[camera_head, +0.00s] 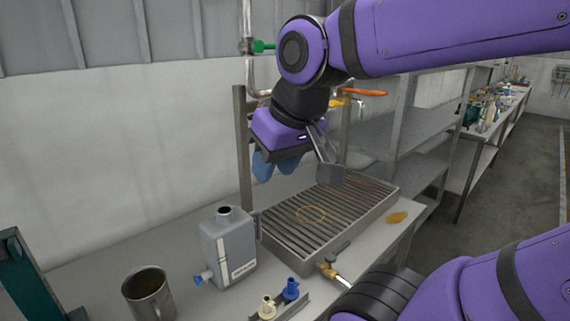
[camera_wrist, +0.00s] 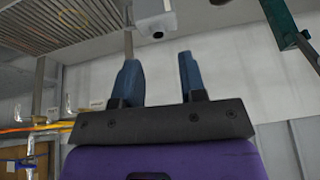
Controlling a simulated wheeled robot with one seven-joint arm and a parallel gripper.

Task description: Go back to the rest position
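My gripper (camera_head: 275,166) hangs from my purple arm above the back left part of the slatted metal grate tray (camera_head: 388,205). Its two blue fingers point down and stand apart. In the wrist view my gripper (camera_wrist: 160,78) is open with nothing between the fingers. The grate also shows at the upper left of the wrist view (camera_wrist: 60,30). The grey jerrycan (camera_head: 228,250) stands upright on the bench, in front of and left of my gripper, apart from it.
A metal mug (camera_head: 148,294) stands at the front left. Small blue and cream valve pieces (camera_head: 279,299) sit by the bench's front. A post (camera_head: 243,150) and pipes with a green valve handle (camera_head: 262,46) rise behind. Grey shelves (camera_head: 415,140) stand right.

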